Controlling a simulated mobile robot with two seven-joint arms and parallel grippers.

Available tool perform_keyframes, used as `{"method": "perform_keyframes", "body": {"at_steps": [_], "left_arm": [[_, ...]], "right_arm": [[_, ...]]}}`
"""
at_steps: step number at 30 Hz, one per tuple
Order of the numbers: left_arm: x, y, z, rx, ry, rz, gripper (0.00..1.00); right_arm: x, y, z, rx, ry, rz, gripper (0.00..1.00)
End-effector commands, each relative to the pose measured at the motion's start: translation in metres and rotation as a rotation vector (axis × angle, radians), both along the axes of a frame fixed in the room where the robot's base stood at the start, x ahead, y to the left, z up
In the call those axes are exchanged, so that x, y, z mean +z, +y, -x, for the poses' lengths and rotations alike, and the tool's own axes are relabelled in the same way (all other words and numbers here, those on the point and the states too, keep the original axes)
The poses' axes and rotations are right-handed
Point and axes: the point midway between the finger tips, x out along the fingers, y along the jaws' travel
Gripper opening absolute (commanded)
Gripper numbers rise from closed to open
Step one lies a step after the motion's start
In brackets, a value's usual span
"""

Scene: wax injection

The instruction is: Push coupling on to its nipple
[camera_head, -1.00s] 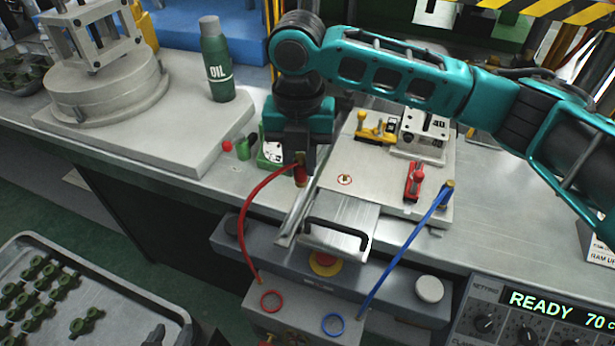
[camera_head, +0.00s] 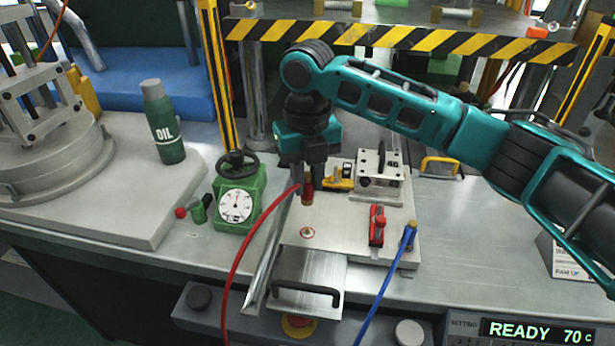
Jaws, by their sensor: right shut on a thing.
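My right gripper (camera_head: 304,172) points down over the metal plate (camera_head: 290,222) and is shut on the red coupling (camera_head: 307,193). The red hose (camera_head: 243,240) runs from the coupling down to the left. The blue hose (camera_head: 384,285) ends at a brass and blue coupling (camera_head: 410,236) at the plate's right edge. My left gripper is not in view.
A red toggle clamp (camera_head: 377,226), a yellow clamp (camera_head: 338,177) and a grey block (camera_head: 379,172) stand on the plate. A green dial gauge (camera_head: 238,200) stands to the left, with an oil bottle (camera_head: 163,122) beyond. A black-handled metal slide (camera_head: 309,272) is in front.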

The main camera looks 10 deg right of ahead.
Motion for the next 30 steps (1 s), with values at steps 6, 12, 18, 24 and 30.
{"method": "perform_keyframes", "body": {"at_steps": [6,12,18,24,30], "left_arm": [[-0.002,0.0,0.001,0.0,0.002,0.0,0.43],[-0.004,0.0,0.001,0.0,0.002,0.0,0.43],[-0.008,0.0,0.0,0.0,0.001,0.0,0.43],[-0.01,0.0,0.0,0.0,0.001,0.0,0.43],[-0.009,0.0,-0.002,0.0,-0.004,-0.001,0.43]], "right_arm": [[-0.005,0.0,0.0,-0.001,0.001,0.0,0.0],[-0.02,0.0,0.0,-0.001,0.001,0.0,0.0],[-0.039,0.0,0.0,-0.001,0.001,0.0,0.0],[-0.053,0.0,0.001,-0.001,0.002,0.0,0.0],[-0.056,0.0,0.0,-0.001,0.0,0.0,0.0]]}}
